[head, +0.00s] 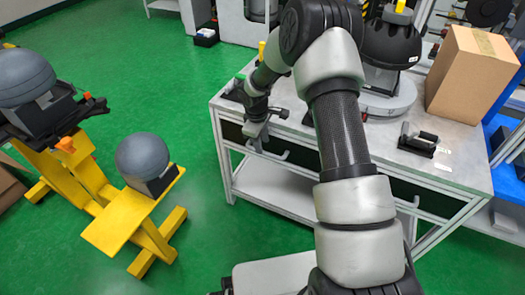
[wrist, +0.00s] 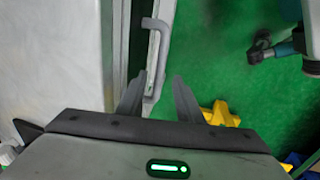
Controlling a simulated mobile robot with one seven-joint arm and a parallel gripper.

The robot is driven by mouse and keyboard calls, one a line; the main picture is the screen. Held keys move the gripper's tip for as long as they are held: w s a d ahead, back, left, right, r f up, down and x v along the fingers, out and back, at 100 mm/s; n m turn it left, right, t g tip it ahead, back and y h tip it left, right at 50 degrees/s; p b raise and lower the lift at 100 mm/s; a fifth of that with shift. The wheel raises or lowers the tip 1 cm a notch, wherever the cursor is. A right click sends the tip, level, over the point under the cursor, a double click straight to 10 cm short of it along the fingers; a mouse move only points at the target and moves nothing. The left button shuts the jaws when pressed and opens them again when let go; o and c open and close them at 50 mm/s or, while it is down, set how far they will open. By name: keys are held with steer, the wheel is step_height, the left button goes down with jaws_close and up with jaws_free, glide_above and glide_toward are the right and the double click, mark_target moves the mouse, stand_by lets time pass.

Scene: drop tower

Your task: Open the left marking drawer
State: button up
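The left marking drawer (head: 232,132) is a dark-fronted drawer under the left part of the white workbench top. Its grey bar handle (head: 275,154) sticks out at the front and also shows in the wrist view (wrist: 156,62). My gripper (head: 260,143) is at this handle, pointing down. In the wrist view, my gripper (wrist: 159,76) is open, with one dark finger on each side of the handle's near end. I cannot tell whether either finger touches it. My wrist and gripper hide part of the drawer front. Whether the drawer is slightly out is unclear.
The workbench (head: 450,170) carries a cardboard box (head: 472,75), a dark domed device (head: 391,43) and a small black holder (head: 418,143). Yellow stands with grey domes (head: 142,157) are at left. Green floor (head: 205,170) lies clear between them and the bench.

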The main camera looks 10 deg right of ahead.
steer(key=shift+w+d+f+b, duration=0.15)
steer(key=shift+f+b, duration=0.05)
steer(key=shift+f, duration=0.8)
steer(key=shift+w+d+f+b, duration=0.1)
steer(key=shift+w+f+b, duration=0.05)
steer(key=shift+f, duration=0.85)
jaws_close()
